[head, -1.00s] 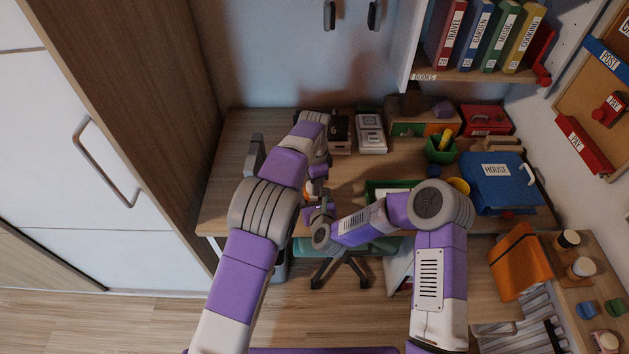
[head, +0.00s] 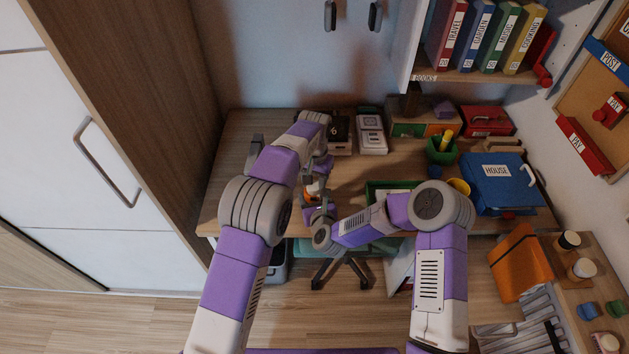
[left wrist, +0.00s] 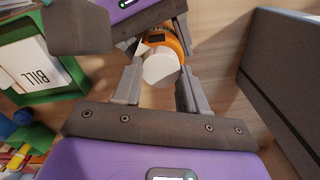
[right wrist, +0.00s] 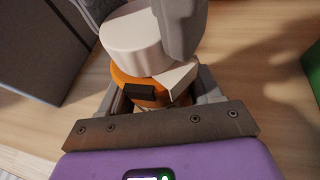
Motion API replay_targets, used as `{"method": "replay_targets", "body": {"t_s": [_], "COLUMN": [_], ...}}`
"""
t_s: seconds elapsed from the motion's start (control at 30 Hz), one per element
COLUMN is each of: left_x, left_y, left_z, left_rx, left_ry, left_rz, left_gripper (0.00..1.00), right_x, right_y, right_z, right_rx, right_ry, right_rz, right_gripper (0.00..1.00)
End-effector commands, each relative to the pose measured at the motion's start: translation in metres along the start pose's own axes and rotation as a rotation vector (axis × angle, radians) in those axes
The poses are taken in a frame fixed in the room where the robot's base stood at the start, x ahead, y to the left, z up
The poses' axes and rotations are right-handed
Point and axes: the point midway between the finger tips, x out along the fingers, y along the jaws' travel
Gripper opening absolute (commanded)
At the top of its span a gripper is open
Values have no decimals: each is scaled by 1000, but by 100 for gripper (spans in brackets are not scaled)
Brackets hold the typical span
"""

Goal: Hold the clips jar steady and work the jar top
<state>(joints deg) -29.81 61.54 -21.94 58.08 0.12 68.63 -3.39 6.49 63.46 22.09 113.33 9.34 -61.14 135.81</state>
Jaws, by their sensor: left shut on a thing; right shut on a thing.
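The clips jar (right wrist: 130,83) has an orange body with a dark patch and a pale patch. It also shows in the left wrist view (left wrist: 184,44) and, small and partly hidden, in the head view (head: 310,197). My right gripper (right wrist: 160,95) is shut around the jar body. The white jar top (right wrist: 133,38) is above the orange body; I cannot tell whether it is fully seated. It also shows in the left wrist view (left wrist: 160,68). My left gripper (left wrist: 158,75) is shut on this top, with a finger on each side.
A grey upright panel (left wrist: 285,75) stands close beside the grippers. A green tray (left wrist: 40,65) with a BILL paper is on the other side. A blue HOUSE box (head: 498,183) and a green cup (head: 440,150) stand farther right on the desk (head: 240,190).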

Motion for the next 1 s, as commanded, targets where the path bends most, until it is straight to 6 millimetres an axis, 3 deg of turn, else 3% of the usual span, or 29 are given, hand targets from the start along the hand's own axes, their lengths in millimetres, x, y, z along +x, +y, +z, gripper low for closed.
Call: {"method": "replay_targets", "body": {"t_s": [0.5, 1.0], "left_x": [-1, -1], "left_y": [-2, -2], "left_z": [0, 0], "left_rx": [-437, -605], "left_ry": [2, 2], "left_rz": [0, 1], "left_gripper": [12, 12], "right_x": [0, 0], "right_y": [0, 0], "right_z": [-1, -1], "right_rx": [0, 0], "right_ry": [2, 2], "right_rz": [0, 0], "right_gripper": [30, 30]}}
